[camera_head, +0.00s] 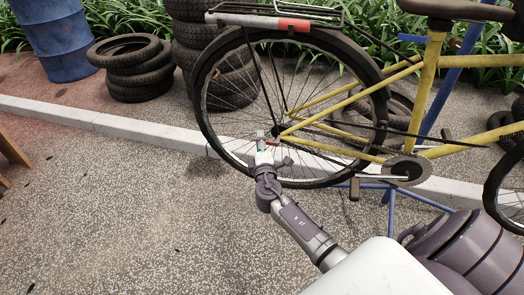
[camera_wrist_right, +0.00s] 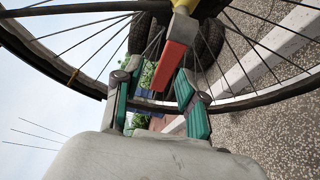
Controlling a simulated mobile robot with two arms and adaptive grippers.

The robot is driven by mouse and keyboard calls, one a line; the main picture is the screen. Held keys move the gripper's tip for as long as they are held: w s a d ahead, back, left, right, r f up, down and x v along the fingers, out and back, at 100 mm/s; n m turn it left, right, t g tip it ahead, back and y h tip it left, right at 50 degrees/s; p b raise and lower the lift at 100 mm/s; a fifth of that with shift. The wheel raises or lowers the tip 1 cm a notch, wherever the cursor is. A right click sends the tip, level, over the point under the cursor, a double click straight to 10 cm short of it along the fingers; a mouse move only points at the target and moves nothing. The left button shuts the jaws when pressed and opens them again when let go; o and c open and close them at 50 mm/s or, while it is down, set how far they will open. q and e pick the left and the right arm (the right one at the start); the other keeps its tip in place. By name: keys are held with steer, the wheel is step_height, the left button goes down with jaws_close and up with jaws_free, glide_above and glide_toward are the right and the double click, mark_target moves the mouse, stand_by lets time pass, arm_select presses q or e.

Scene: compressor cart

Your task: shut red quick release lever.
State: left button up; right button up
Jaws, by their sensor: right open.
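The red quick release lever (camera_head: 272,143) is at the hub of the yellow bicycle's rear wheel (camera_head: 222,138), and only a small part shows in the head view. In the right wrist view the lever (camera_wrist_right: 172,66) is a red bar hanging from a yellow frame end, pointing towards my gripper. My right gripper (camera_head: 262,142) is at the hub in the head view. In the right wrist view its green-padded fingers (camera_wrist_right: 155,82) are open, one on each side of the lever. I cannot tell whether either finger touches it. My left gripper is not in view.
The bicycle (camera_head: 432,85) is held on a blue stand (camera_head: 391,205). Wheel spokes are close to the right fingers. Stacked tyres (camera_head: 132,68) and a blue barrel (camera_head: 55,35) stand behind the kerb (camera_head: 110,122).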

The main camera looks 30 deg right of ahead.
steer(key=v, duration=1.1)
steer(key=shift+s, duration=0.25)
steer(key=shift+f, duration=0.1)
